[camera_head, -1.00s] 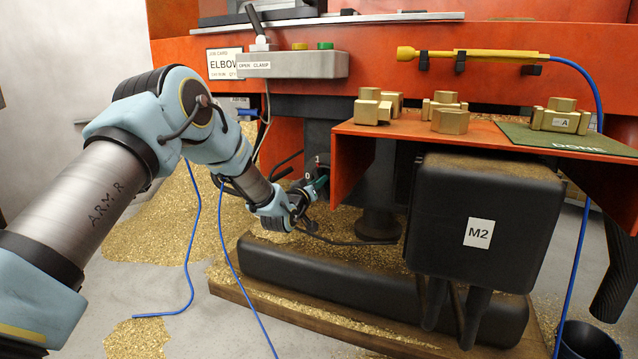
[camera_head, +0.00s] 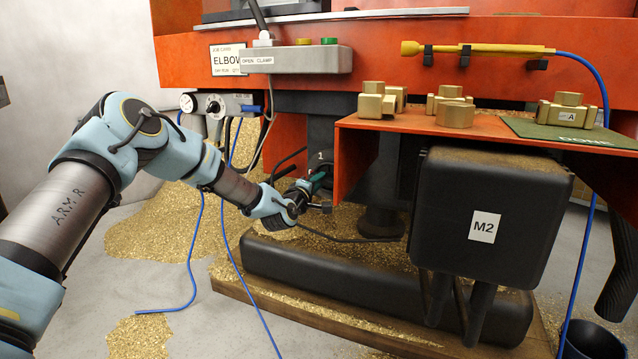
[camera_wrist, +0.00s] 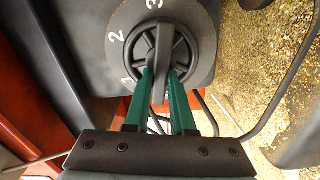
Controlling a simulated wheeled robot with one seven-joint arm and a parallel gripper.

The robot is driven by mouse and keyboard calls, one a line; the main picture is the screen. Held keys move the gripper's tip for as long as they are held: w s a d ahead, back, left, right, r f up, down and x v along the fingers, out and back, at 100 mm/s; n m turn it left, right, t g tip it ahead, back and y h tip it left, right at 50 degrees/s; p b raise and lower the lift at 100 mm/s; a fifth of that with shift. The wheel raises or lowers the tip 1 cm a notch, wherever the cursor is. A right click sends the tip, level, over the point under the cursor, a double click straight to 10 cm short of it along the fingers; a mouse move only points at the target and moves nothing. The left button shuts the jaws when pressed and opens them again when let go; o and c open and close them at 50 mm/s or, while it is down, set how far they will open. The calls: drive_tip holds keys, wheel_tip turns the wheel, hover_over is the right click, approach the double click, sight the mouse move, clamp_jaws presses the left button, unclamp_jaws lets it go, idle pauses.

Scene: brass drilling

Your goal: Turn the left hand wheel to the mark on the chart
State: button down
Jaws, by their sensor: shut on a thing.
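The hand wheel (camera_wrist: 175,52) is a dark spoked wheel in the wrist view, set in front of a grey dial (camera_wrist: 200,22) with white numbers 1, 2 and 3. My gripper (camera_wrist: 165,75) has green fingers, shut on the wheel's central bar. In the head view my gripper (camera_head: 322,178) reaches the wheel under the machine's orange beam, left of the orange shelf. A white 1 shows just above it there. The wheel itself is mostly hidden by my gripper in the head view. I cannot make out a chart with a mark; a job card (camera_head: 227,60) reads ELBOW.
An orange shelf (camera_head: 420,126) with brass fittings (camera_head: 455,114) and a green DONE mat (camera_head: 565,133) is right of my gripper. A black M2 box (camera_head: 490,195) hangs below it. Blue hoses hang near my arm.

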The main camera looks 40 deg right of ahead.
drive_tip(key=shift+f+n, duration=0.2)
drive_tip(key=shift+n, duration=0.9)
drive_tip(key=c, duration=0.8)
unclamp_jaws()
drive_tip(key=shift+o, duration=0.2)
drive_tip(key=p+v, duration=0.2)
drive_tip(key=v, duration=0.8)
drive_tip(key=shift+s+a, duration=0.15)
drive_tip(key=shift+a, duration=0.25)
